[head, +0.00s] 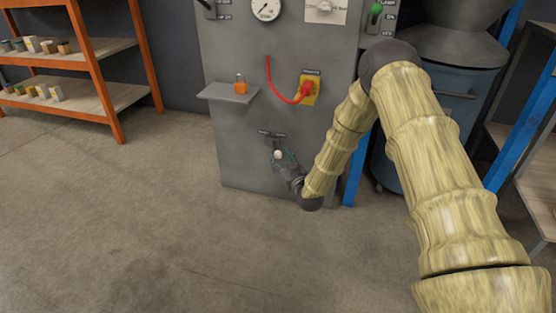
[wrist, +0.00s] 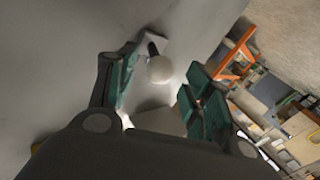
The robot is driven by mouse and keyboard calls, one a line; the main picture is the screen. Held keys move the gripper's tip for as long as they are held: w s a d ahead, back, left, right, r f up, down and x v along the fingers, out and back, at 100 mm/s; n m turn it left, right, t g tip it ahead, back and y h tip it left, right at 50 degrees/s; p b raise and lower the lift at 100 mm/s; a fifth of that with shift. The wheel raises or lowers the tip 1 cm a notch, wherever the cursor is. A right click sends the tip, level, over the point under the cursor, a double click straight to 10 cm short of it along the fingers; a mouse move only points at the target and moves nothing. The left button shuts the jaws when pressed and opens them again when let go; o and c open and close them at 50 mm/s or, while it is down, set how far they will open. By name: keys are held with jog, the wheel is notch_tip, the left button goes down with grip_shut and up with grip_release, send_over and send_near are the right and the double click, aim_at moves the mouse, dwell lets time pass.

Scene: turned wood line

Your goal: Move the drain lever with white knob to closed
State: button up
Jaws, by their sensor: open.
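The drain lever with its white knob (wrist: 160,69) shows in the wrist view as a short dark rod ending in a white ball, in front of the grey machine panel. In the head view the white knob (head: 278,154) is low on the cabinet front, under a small dark label plate. My gripper (wrist: 158,88) is open, with one green-padded finger on each side of the knob's place in the picture. I cannot tell whether a finger touches the knob. In the head view my gripper (head: 283,160) is at the lever and partly covers it.
The grey cabinet (head: 235,150) carries a small shelf (head: 225,93) with an orange item, a red handle on a yellow plate (head: 309,90) and a gauge (head: 265,9). A blue drum (head: 400,150) stands right. An orange rack (head: 95,70) stands left. The floor in front is clear.

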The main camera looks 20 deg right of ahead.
aim_at(276, 150)
jog(key=shift+w+a+b, duration=0.15)
jog(key=shift+w+b, duration=0.35)
jog(key=shift+w, duration=1.1)
jog(key=shift+c, duration=0.4)
grip_shut()
